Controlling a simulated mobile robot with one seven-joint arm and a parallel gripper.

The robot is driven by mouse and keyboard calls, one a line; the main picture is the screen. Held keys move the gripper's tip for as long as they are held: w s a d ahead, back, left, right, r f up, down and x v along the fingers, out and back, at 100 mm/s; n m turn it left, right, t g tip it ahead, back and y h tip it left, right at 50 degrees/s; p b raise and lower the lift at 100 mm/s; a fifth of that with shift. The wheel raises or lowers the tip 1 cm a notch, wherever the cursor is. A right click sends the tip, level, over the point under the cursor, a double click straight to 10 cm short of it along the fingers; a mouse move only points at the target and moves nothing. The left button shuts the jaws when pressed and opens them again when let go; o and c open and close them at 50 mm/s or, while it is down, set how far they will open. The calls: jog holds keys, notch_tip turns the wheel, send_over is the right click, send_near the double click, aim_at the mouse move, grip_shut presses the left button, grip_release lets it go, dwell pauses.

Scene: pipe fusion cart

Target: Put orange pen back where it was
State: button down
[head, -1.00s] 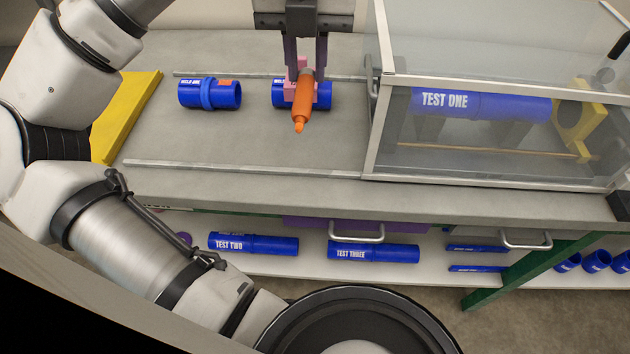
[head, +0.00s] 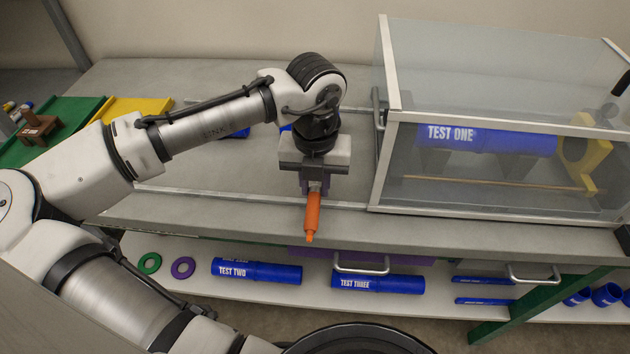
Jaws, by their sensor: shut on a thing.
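The orange pen (head: 312,214) is an orange marker with a grey end, seen in the head view. My gripper (head: 314,186) is shut on the grey end of the pen. The pen hangs tip down, over the front part of the grey cart top (head: 230,208). Most of the gripper's fingers are hidden behind the pen and the gripper body.
A clear case (head: 480,160) with a blue TEST ONE pipe stands at right. Blue pipes on the cart top are mostly hidden behind my arm. A green surface (head: 75,118) at far left holds a brown block (head: 38,128). The lower shelf holds blue pipes (head: 256,272).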

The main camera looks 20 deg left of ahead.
jog(key=shift+f, duration=0.2)
jog(key=shift+f, duration=0.5)
jog(key=c, duration=1.2)
grip_release()
jog(key=shift+c, duration=0.2)
notch_tip(320, 180, up, 13)
jog(key=b, duration=0.1)
jog(key=shift+r, duration=0.15)
